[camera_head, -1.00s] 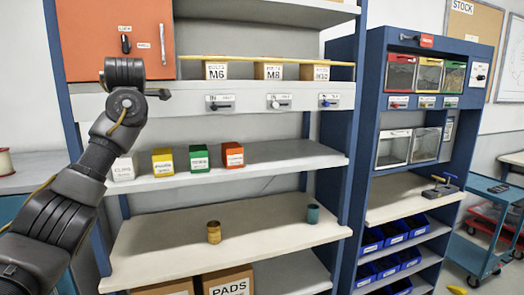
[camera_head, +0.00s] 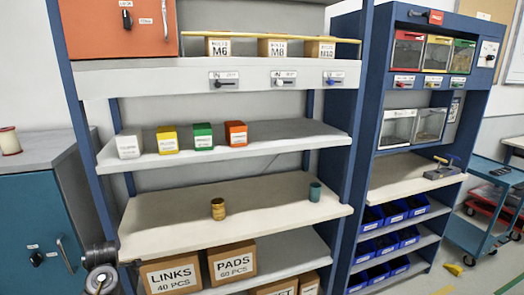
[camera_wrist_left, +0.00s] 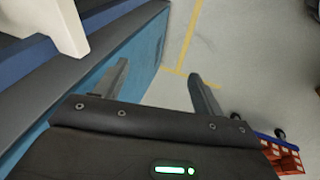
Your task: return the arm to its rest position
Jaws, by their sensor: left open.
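My left arm (camera_head: 100,268) shows only as a dark joint at the bottom left of the head view, low in front of the shelf's left post. In the left wrist view my left gripper (camera_wrist_left: 158,78) is open, with its two fingers apart and nothing between them. Below it are a blue-teal surface and the grey floor. The left gripper itself is out of the head view. My right gripper is not in view.
A teal cabinet (camera_head: 35,215) stands at the left, close to the arm. The shelf holds a brown can (camera_head: 218,209), a teal can (camera_head: 314,191) and a row of small boxes. Cartons (camera_head: 172,275) stand low. A blue cart (camera_head: 478,205) stands right.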

